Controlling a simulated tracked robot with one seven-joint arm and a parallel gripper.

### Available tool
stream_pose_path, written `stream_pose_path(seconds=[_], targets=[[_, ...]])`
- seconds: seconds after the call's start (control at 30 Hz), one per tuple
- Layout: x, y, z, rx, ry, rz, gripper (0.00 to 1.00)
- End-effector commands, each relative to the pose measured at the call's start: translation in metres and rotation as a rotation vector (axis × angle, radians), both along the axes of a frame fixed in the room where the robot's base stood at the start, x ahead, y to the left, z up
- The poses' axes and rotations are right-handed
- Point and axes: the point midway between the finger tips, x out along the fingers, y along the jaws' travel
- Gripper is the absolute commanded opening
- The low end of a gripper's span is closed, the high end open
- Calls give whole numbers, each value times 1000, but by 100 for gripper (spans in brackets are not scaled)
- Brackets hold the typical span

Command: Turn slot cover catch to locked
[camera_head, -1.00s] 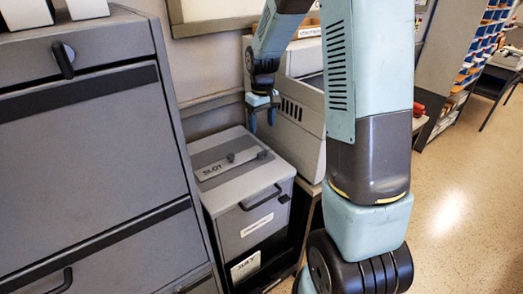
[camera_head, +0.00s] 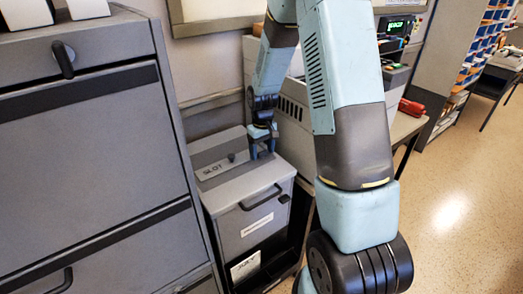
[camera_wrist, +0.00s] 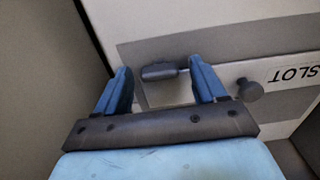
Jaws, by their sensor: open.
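The slot cover (camera_head: 218,163), a grey plate marked SLOT with a dark round knob (camera_head: 231,157), lies on top of a grey box (camera_head: 240,188) beside the tall cabinet. In the wrist view the cover plate (camera_wrist: 230,70) shows with its knob (camera_wrist: 250,89) to the right of my gripper. A small dark catch (camera_wrist: 165,71) shows between the fingertips of my gripper (camera_wrist: 163,84). The fingers are open on either side of it, and I cannot tell whether they touch it. In the head view my gripper (camera_head: 262,146) is low at the box's back right corner, hiding the catch.
A tall grey cabinet (camera_head: 85,130) stands close on the left. A pale machine (camera_head: 294,130) stands close to the right of the box. A red object (camera_head: 411,107) lies on the table further right. Open floor (camera_head: 450,215) is at the right.

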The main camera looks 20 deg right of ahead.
Motion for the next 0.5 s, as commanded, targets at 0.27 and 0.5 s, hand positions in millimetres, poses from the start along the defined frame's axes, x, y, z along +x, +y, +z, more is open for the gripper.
stream_pose_path(seconds=[0.27, 0.5], targets=[[0, 0, 0, 0, 0, 0, 57], [0, -1, 0, 0, 0, -1, 34]])
